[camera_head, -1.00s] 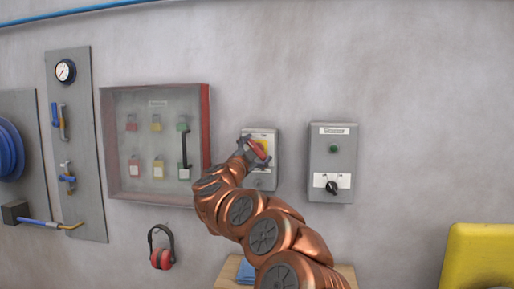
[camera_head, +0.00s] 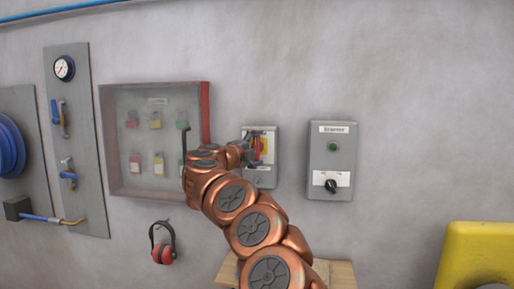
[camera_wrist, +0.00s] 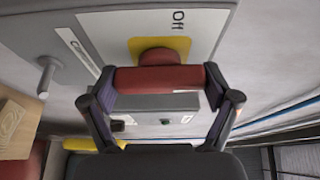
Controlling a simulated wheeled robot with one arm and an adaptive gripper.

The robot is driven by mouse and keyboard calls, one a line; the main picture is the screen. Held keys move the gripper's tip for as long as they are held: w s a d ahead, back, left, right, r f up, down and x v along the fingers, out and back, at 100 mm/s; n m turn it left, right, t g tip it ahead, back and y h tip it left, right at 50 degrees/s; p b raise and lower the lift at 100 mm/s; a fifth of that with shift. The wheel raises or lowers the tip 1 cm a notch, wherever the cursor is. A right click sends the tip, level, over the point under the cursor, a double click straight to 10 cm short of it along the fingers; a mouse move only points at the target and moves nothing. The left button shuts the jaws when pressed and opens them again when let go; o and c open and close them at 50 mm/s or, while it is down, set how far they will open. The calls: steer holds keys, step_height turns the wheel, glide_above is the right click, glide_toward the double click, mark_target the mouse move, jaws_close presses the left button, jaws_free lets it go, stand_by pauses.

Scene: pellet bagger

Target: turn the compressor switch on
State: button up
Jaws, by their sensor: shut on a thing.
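The compressor switch is a grey box (camera_head: 263,180) on the wall, with a red handle (camera_head: 264,148) on a yellow plate. In the head view the handle stands about upright, partly hidden by my gripper (camera_head: 251,148). The wrist view shows the red handle (camera_wrist: 160,80) between the two fingers of my gripper (camera_wrist: 160,92), which is shut on it. The red hub and yellow plate (camera_wrist: 180,44) sit just behind it. The word "Off" (camera_wrist: 178,20) shows beside the plate, turned sideways. The handle does not point at this word.
A second grey box (camera_head: 332,160) with a green light and black knob hangs to the right. A padlock cabinet (camera_head: 118,193) with a red edge hangs to the left, close behind my arm. Red ear muffs (camera_head: 163,245) hang below it. A wooden top (camera_head: 338,272) lies below.

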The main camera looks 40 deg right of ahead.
stand_by(0.4)
steer(key=o, duration=0.9)
steer(key=v, duration=1.2)
steer(key=shift+r, duration=0.1)
